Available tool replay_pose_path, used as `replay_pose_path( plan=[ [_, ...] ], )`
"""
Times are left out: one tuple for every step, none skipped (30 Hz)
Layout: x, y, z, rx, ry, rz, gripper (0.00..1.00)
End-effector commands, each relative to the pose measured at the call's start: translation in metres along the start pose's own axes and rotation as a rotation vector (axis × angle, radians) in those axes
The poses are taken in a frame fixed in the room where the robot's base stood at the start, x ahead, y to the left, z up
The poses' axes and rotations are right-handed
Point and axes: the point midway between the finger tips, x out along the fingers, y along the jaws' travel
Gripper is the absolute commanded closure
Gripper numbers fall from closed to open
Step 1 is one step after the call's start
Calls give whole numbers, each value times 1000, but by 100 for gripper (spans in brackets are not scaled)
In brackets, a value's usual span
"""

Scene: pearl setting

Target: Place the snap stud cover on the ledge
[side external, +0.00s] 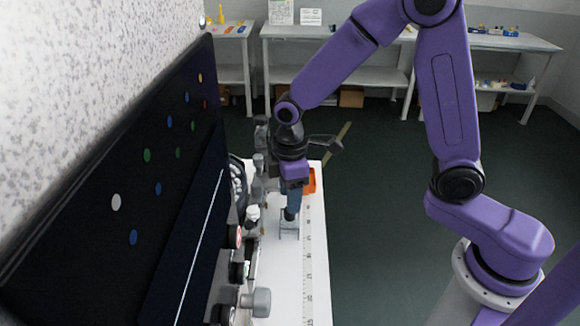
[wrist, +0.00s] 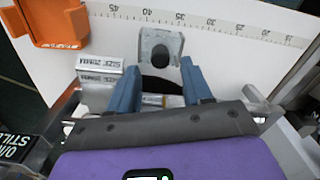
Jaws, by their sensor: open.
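My gripper (side external: 291,212) points down over the white ledge (side external: 312,290). In the wrist view its two blue fingers (wrist: 160,72) are apart. A grey metal bracket with a dark round hole (wrist: 162,46) stands just beyond the fingertips, roughly between them; I cannot tell whether they touch. A dark curved piece (wrist: 158,85) shows between the fingers, partly hidden. A dark grey band with several round studs (wrist: 165,122) crosses the view in front of my purple wrist. I cannot tell for certain which piece is the snap stud cover.
An orange holder (wrist: 47,22) lies on the ledge at upper left. Metal blocks marked SIZE 20MM (wrist: 98,62) sit left of the fingers. A ruler strip (side external: 308,255) runs along the ledge. Knobs and fittings (side external: 262,300) crowd its left side, beside a dark panel (side external: 110,190).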

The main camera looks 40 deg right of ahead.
Motion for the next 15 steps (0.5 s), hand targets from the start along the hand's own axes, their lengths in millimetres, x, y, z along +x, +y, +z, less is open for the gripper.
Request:
replay_pose_path(
  plan=[
    [-12,1,-1,0,7,5,51],
    [-18,1,-1,0,7,5,51],
    [-27,1,-2,0,8,5,51],
    [-33,1,-1,0,6,4,51],
    [-39,1,-1,0,6,4,51],
    [-47,0,-1,0,6,4,51],
    [-52,1,-1,0,6,4,51],
    [-57,0,-1,0,5,3,51],
    [-64,0,-1,0,5,3,51],
    [-68,0,-1,0,5,3,51],
    [-72,0,-1,0,3,2,51],
    [-77,0,-1,0,3,2,51],
    [-80,0,-1,0,3,2,51],
    [-82,0,-1,0,3,2,51],
    [-85,0,0,0,1,1,51]
  ],
)
